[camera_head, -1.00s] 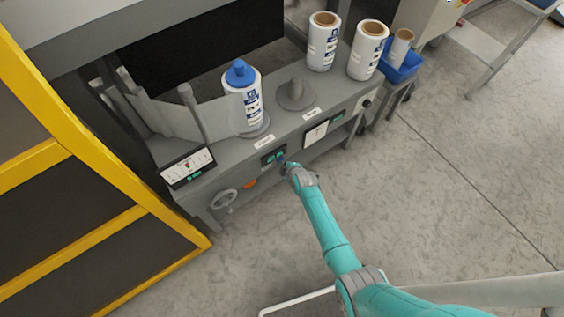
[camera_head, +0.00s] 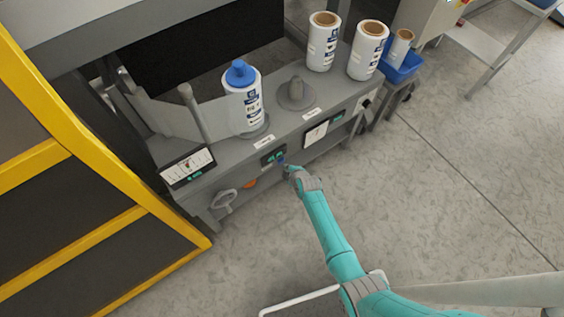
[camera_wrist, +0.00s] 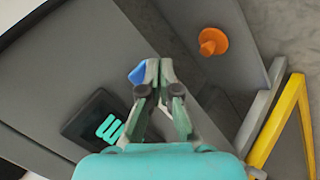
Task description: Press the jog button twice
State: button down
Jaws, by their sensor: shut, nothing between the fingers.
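A blue button (camera_wrist: 137,73) shows beside my fingertips in the wrist view, partly hidden by them. It is a small blue spot (camera_head: 281,162) on the machine's front in the head view. No label on it is readable, so I cannot confirm it is the jog button. My gripper (camera_wrist: 152,70) is shut and empty, its tips close to the button. I cannot tell whether they touch it. In the head view my gripper (camera_head: 287,167) is just right of the button, in front of the panel.
A dark display with teal marks (camera_wrist: 100,118) is beside the button. An orange knob (camera_wrist: 213,41) and a handwheel (camera_head: 223,199) are also on the front. A blue-capped roll (camera_head: 243,95) stands on the machine top. A yellow-framed guard (camera_head: 100,170) is at left.

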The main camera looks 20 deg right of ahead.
jog(key=shift+s+d, duration=0.25)
jog(key=shift+s, duration=0.55)
jog(key=shift+s+d, duration=0.3)
jog(key=shift+s, duration=0.5)
jog(key=shift+s+d, duration=0.25)
jog(key=shift+s, duration=0.55)
jog(key=s, duration=0.1)
jog(key=s+d, duration=0.1)
jog(key=s, duration=0.1)
jog(key=shift+s, duration=0.3)
jog(key=shift+w, duration=0.1)
dwell(0.3)
jog(key=w+a, duration=0.2)
jog(key=w, duration=0.6)
jog(key=shift+a, duration=0.3)
jog(key=shift+w, duration=0.15)
dwell(1.2)
jog(key=shift+w+a, duration=0.1)
jog(key=shift+w, duration=0.25)
